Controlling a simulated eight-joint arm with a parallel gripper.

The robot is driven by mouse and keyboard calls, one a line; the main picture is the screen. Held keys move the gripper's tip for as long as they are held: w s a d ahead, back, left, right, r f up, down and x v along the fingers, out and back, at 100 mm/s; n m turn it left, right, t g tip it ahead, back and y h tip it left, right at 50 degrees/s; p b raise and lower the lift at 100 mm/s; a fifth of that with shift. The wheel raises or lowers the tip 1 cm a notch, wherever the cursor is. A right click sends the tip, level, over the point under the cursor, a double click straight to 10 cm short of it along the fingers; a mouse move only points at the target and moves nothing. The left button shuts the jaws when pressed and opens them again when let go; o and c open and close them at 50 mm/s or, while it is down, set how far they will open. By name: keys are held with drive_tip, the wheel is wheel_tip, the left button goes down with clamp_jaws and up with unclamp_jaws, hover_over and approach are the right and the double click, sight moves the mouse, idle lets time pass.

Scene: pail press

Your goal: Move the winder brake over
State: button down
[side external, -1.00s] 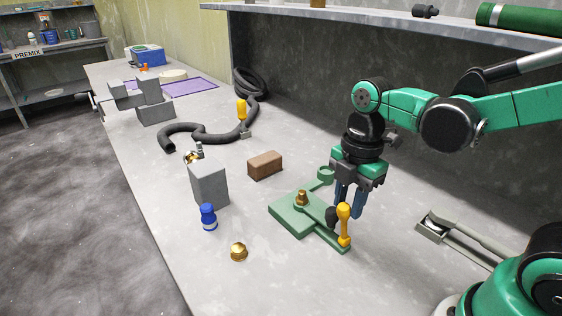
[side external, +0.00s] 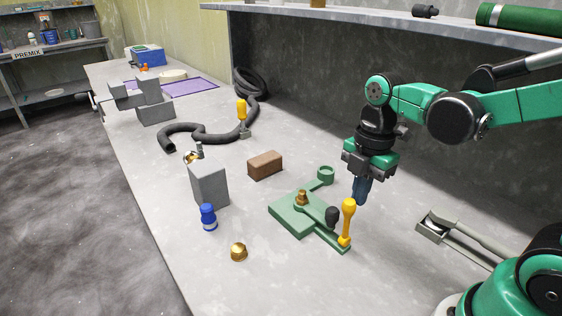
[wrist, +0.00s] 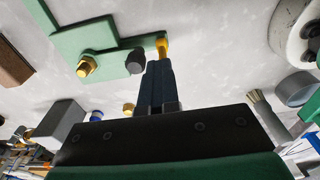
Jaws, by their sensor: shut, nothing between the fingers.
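A green base plate (side external: 290,225) lies on the bench and bears a brass hex fitting (side external: 301,197), a black knob (side external: 332,216) and a yellow lever (side external: 347,220) at its right end. The lever stands nearly upright, its top leaning slightly right. No label shows which part is the winder brake. A second yellow handle (side external: 241,110) stands farther back by the hose. My gripper (side external: 360,202) is shut and empty, just behind and right of the lever's top. In the wrist view the fingertips (wrist: 157,64) point close to the yellow lever (wrist: 162,46); contact cannot be told.
A brown brick (side external: 265,165), a grey block (side external: 209,185), a blue bottle (side external: 208,217) and a brass nut (side external: 239,252) stand left of the plate. A grey tray-like fixture (side external: 432,229) lies to the right. The bench front is clear.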

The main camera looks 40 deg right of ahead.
drive_tip(key=shift+d+f, duration=0.1)
drive_tip(key=shift+d, duration=1.15)
drive_tip(key=c, duration=1)
unclamp_jaws()
drive_tip(key=shift+r, duration=2.75)
drive_tip(key=a+m+t, duration=0.1)
drive_tip(key=m+t, duration=0.1)
drive_tip(key=m, duration=0.4)
drive_tip(key=a+f+m+t, duration=0.1)
drive_tip(key=a+m+t, duration=0.1)
drive_tip(key=m, duration=0.4)
drive_tip(key=w+a+f+m+t, duration=0.1)
drive_tip(key=m+t, duration=0.2)
drive_tip(key=m, duration=0.3)
drive_tip(key=shift+w+a+h, duration=0.1)
drive_tip(key=shift+a+h, duration=0.1)
drive_tip(key=shift+h, duration=0.1)
